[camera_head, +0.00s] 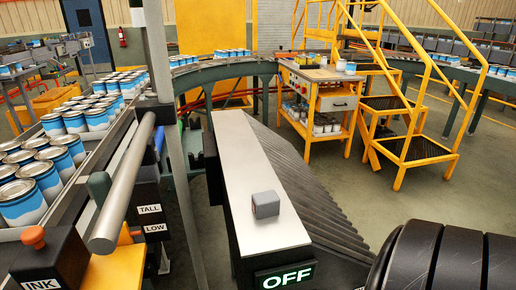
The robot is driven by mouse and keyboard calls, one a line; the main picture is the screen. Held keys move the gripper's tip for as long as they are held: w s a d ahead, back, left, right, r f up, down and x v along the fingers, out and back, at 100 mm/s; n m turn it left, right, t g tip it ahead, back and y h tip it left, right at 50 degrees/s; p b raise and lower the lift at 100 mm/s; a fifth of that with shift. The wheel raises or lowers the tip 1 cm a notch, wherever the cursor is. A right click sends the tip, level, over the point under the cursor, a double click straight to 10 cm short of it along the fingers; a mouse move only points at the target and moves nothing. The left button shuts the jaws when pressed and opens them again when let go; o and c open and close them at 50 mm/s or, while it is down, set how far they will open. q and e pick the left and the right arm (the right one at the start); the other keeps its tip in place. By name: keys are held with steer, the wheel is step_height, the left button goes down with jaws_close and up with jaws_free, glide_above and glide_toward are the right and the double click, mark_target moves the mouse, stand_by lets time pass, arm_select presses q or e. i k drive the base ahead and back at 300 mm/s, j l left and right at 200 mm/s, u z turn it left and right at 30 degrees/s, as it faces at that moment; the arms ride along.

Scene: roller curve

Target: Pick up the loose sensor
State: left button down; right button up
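Neither of my grippers' fingers can be seen. A black ribbed rounded shape fills the bottom right corner, and I cannot tell whether it is part of my arm.
A conveyor with many blue-and-white cans (62,155) runs along the left, with a grey cylindrical bar (125,180) beside it. An INK box with an orange knob (45,262) is at bottom left. A yellow cart (320,98) and yellow steps (410,145) stand behind right.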

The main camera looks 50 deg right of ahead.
mark_target(266, 204)
steer(key=z, duration=1.7)
